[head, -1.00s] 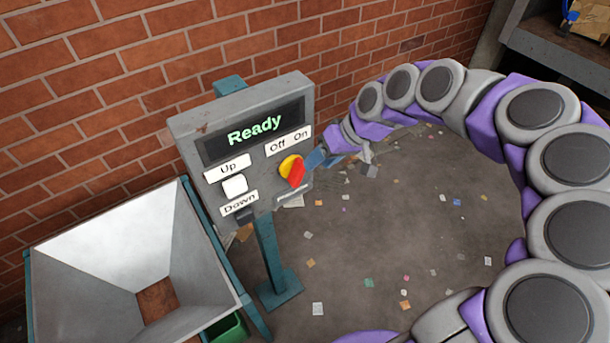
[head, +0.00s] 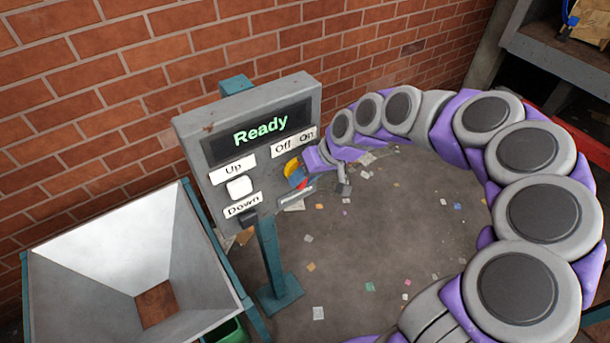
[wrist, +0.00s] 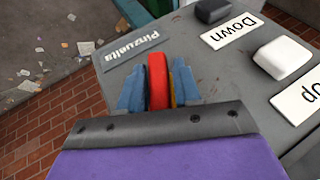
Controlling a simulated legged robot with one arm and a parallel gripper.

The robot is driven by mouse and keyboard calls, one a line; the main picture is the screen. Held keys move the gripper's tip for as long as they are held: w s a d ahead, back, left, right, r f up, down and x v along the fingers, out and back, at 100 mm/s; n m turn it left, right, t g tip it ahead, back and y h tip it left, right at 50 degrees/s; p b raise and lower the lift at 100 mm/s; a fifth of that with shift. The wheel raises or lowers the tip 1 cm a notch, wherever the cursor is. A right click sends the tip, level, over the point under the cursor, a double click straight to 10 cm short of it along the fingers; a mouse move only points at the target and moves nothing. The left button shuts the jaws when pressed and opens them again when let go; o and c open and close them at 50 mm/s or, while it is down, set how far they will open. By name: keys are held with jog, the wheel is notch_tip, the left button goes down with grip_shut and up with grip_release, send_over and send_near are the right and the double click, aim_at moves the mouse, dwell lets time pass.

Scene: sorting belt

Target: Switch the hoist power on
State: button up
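The grey control panel (head: 220,118) stands in front of the brick wall, its display reading "Ready". Its power switch is a red handle (wrist: 157,80) on a yellow round base (head: 291,166), below the "Off" and "On" labels (head: 294,142). My gripper (head: 302,181) is at the switch and hides part of it in the head view. In the wrist view its two blue fingers (wrist: 158,90) lie on either side of the red handle, very close to it. I cannot tell whether both fingers press on it.
A white button (head: 239,187) and a dark button (head: 248,219) sit left of the switch, by the "Up" and "Down" labels. A grey hopper (head: 100,260) stands at lower left. Paper scraps litter the floor. A shelf (head: 560,60) is at upper right.

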jog(key=shift+a, duration=0.1)
jog(key=c, duration=0.3)
jog(key=shift+w, duration=0.1)
grip_shut()
jog(key=shift+y, duration=0.3)
jog(key=shift+d+m+g+y+p, duration=0.25)
jog(key=shift+g+y+p, duration=0.25)
jog(key=shift+y, duration=0.3)
jog(key=shift+a+g+y, duration=0.1)
jog(key=shift+g+y, duration=0.2)
jog(key=shift+y, duration=0.1)
